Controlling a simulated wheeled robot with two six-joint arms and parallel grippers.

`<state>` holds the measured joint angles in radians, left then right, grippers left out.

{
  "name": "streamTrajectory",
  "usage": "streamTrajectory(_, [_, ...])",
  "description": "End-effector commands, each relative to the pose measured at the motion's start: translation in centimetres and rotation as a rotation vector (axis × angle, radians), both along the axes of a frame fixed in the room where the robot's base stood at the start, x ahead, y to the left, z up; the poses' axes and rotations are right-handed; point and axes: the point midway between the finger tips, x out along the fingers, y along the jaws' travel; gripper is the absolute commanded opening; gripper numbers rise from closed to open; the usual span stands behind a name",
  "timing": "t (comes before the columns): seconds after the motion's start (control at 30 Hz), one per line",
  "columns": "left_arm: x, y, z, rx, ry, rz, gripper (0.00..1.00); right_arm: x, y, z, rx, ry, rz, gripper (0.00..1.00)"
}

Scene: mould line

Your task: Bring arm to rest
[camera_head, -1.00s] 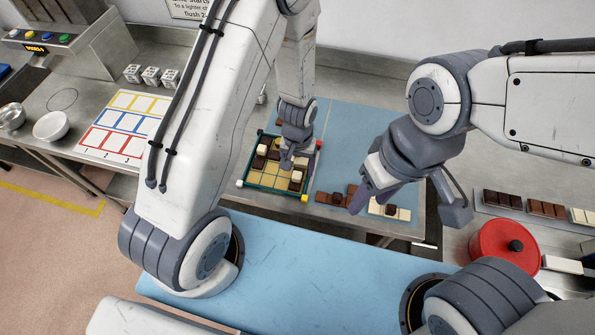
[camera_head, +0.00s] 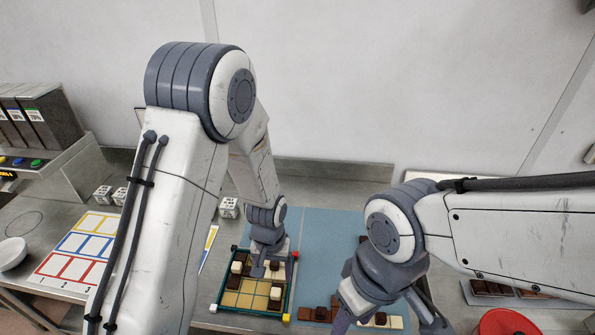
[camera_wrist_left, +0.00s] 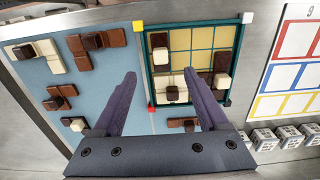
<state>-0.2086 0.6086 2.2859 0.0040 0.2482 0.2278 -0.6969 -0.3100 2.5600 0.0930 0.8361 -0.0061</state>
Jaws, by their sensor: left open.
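My left gripper (camera_head: 270,268) hangs over the back part of a green-framed tray (camera_head: 250,313) with tan cells and coloured corners. In the left wrist view its two fingers (camera_wrist_left: 160,88) stand apart with nothing between them, and the tray (camera_wrist_left: 148,62) lies beyond them. Brown and white chocolate pieces sit in some tray cells. My right gripper (camera_head: 387,318) is low in the head view, its fingers spread, over or near brown and white pieces (camera_head: 378,321) on the blue mat (camera_head: 330,232). Its fingertips are partly cut off by the frame's edge.
A card of yellow, blue and red frames (camera_head: 75,250) lies at the left, with a white bowl (camera_head: 12,253) beside it. White dotted cubes (camera_head: 228,208) stand behind the tray. A red lidded pot (camera_head: 503,322) is at the lower right. A plain wall closes the back.

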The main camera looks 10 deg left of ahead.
Motion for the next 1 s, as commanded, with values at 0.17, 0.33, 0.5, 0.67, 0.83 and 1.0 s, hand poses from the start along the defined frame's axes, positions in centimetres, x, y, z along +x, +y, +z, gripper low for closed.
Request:
streamTrajectory(0.17, [-0.3, -0.9, 0.7, -0.003, -0.007, -0.037, 0.76, 0.0, 0.0, -0.8, 0.0, 0.0, 0.0, 0.5])
streamTrajectory(0.33, [-3.0, -4.1, 3.8, -0.018, -0.026, -0.181, 0.76, 0.0, 0.0, -3.5, 0.0, 0.0, -0.002, 0.5])
streamTrajectory(0.5, [-8.3, -6.7, 7.1, -0.043, -0.035, -0.376, 0.76, 0.0, 0.0, -6.4, 0.0, 0.0, -0.004, 0.5])
streamTrajectory(0.67, [-13.5, -7.5, 8.8, -0.067, -0.036, -0.536, 0.76, 0.0, 0.0, -8.5, 0.0, 0.001, -0.006, 0.5])
streamTrajectory(0.83, [-16.8, -7.2, 9.6, -0.083, -0.033, -0.635, 0.76, 0.0, 0.0, -9.5, 0.0, 0.001, -0.007, 0.5])
streamTrajectory(1.0, [-17.6, -7.0, 9.9, -0.086, -0.029, -0.662, 0.76, 0.0, 0.0, -9.5, 0.0, 0.001, -0.008, 0.5])
